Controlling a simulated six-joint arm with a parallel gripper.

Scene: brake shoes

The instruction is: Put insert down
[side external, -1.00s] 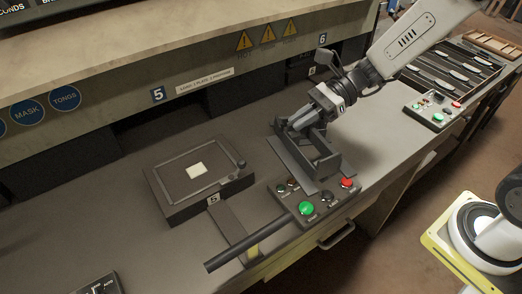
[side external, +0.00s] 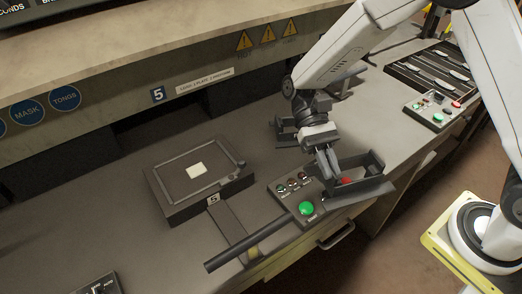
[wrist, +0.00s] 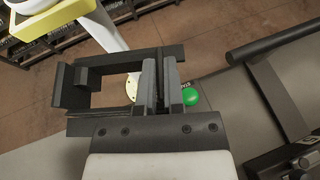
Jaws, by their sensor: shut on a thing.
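The insert (side external: 366,187) is a dark, open, frame-like metal piece with raised end walls. It sticks out to the right of my gripper (side external: 333,178) in the side view, by the control box with the red button. In the wrist view the insert (wrist: 75,86) extends left from the fingers. My gripper (wrist: 160,80) is shut on one end of it there, with the two fingers close together. The side view does not clearly show whether the insert touches the bench or box below; the fingers partly hide the gripped end.
A control box with a green button (side external: 306,208) lies just below my gripper. A dark plate fixture (side external: 175,204) with a pale square (side external: 197,171) stands left, and a dark bar handle (side external: 224,259) in front. Another dark piece (side external: 284,130) stands behind my wrist. A tool tray (side external: 432,68) is at upper right.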

